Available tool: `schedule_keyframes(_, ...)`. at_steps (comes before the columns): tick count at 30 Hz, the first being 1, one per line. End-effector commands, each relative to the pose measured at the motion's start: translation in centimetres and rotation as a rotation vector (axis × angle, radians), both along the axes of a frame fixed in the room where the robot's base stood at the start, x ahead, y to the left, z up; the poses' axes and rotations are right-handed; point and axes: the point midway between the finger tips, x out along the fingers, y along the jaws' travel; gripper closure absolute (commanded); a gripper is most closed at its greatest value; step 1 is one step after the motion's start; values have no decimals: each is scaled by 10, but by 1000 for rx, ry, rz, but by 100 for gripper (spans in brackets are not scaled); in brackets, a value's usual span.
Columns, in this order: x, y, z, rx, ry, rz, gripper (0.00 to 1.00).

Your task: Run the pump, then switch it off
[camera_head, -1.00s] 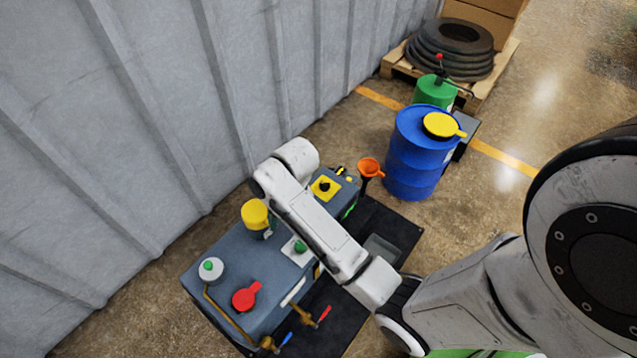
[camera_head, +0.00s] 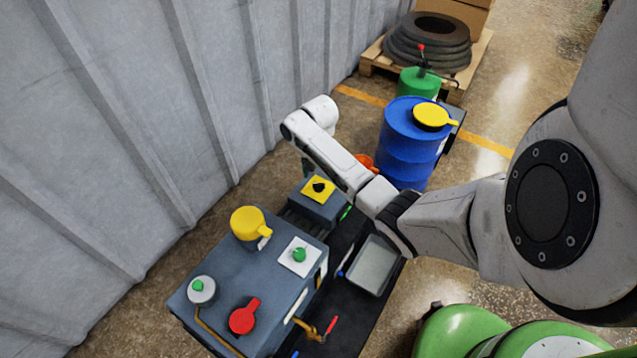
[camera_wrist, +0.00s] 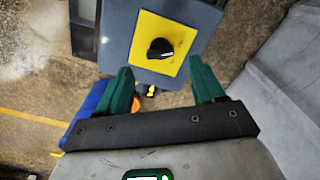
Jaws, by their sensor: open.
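The pump unit (camera_head: 262,262) is a blue-grey box on a black mat, beside the corrugated wall. Its smaller end box carries a yellow plate with a black rotary knob (camera_head: 319,187), which also shows in the wrist view (camera_wrist: 160,48). On the main box are a green button on a white plate (camera_head: 299,255), a red handle (camera_head: 243,316), a yellow-capped port (camera_head: 247,223) and a green-topped cylinder (camera_head: 200,289). My gripper (camera_wrist: 167,85) has green fingers, open and empty, with the knob ahead between and beyond the tips. In the head view my arm hides most of the gripper.
A blue drum (camera_head: 408,147) with a yellow lid and a green can (camera_head: 418,84) stand beyond the pump. An orange funnel (camera_head: 367,161) is partly behind my arm. A grey tray (camera_head: 372,266) lies on the mat. Hoses (camera_head: 430,40) rest on a pallet.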

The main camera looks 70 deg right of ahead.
Motion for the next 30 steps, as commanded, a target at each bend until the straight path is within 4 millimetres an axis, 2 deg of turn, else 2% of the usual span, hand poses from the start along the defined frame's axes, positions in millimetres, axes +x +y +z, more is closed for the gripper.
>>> schedule_keyframes(1,-1,-1,-12,-1,2,-1,32)
schedule_keyframes(3,-1,-1,-24,-1,2,-1,32)
schedule_keyframes(9,0,0,-44,-1,0,1,32)
schedule_keyframes(21,0,0,-50,-1,-1,1,32)
schedule_keyframes(30,0,0,-49,-1,-1,1,61)
